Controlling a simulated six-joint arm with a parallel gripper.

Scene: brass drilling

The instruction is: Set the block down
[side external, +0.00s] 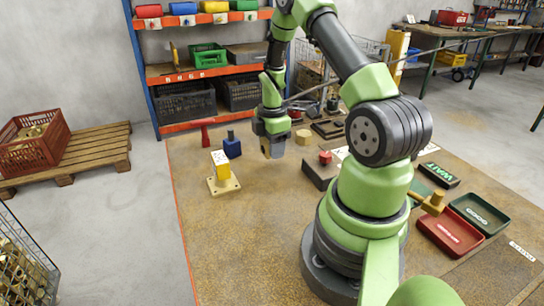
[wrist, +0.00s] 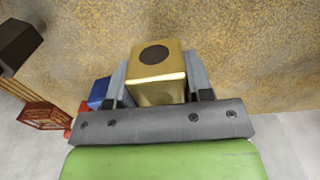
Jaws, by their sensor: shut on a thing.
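A brass-coloured block (wrist: 174,66) with a dark round spot, perhaps a hole, on its face sits between the two grey jaws of my gripper (wrist: 158,82) in the wrist view. The jaws are shut on its sides. In the side view my gripper (side external: 271,151) points down over the left-middle part of the brown worktable (side external: 250,240). The block is mostly hidden by the jaws there. I cannot tell whether it touches the table.
A yellow-and-white block (side external: 221,165) stands on a pale plate left of my gripper. A blue piece (side external: 232,148) is behind it. A brass hexagonal piece (side external: 303,137) and a dark box with a red knob (side external: 325,157) are to the right. The table's front left is clear.

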